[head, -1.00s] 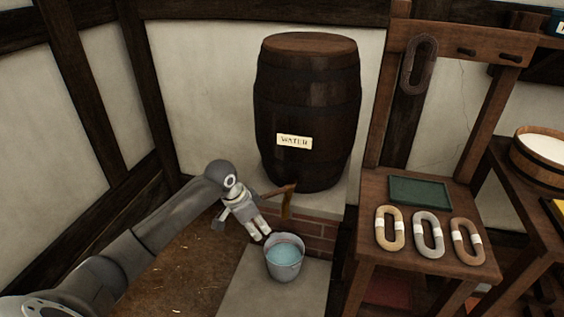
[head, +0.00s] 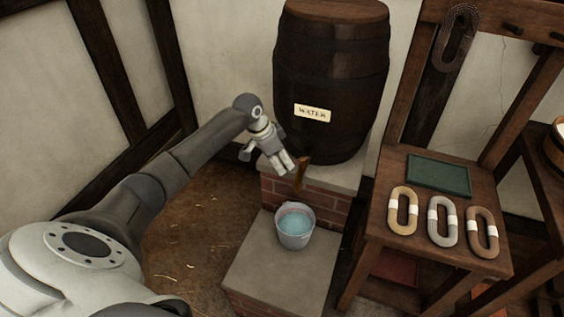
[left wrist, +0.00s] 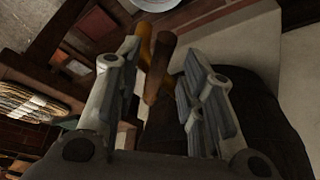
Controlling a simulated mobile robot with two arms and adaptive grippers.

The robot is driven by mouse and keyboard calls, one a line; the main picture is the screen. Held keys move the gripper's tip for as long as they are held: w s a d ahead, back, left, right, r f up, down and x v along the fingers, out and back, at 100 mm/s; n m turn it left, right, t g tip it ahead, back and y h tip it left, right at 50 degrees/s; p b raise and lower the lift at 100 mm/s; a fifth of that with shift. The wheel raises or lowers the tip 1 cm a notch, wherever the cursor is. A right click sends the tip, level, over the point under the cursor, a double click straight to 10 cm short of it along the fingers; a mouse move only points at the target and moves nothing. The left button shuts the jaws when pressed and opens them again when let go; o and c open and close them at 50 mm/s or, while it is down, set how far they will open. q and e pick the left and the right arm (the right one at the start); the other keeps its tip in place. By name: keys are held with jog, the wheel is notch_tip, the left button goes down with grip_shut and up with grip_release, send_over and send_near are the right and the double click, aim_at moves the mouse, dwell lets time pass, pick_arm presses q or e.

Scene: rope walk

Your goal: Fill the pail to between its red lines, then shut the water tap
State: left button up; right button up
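The pail (head: 295,240) is small and grey and stands upright on a stone slab below the tap. Pale blue water (head: 294,222) shows inside it; I cannot make out the red lines. The wooden tap (head: 302,173) sticks out low on the dark barrel labelled WATER (head: 330,70). I cannot make out a stream. My left gripper (head: 288,165) is beside the tap. In the left wrist view my left gripper (left wrist: 164,52) has its fingers apart, with the brown wooden tap parts (left wrist: 160,68) between and beyond them. The pail's rim (left wrist: 155,4) is cut off at the top. My right gripper is out of view.
The barrel stands on a brick-fronted ledge (head: 325,205). To the right, a wooden stand (head: 375,230) holds several rope coils and a green tray (head: 440,175). The floor (head: 190,240) left of the slab is clear.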

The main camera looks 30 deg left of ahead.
pick_arm(q)
jog(key=shift+w+d+f, duration=0.1)
jog(key=shift+w+f, duration=0.1)
jog(key=shift+f, duration=0.3)
grip_shut()
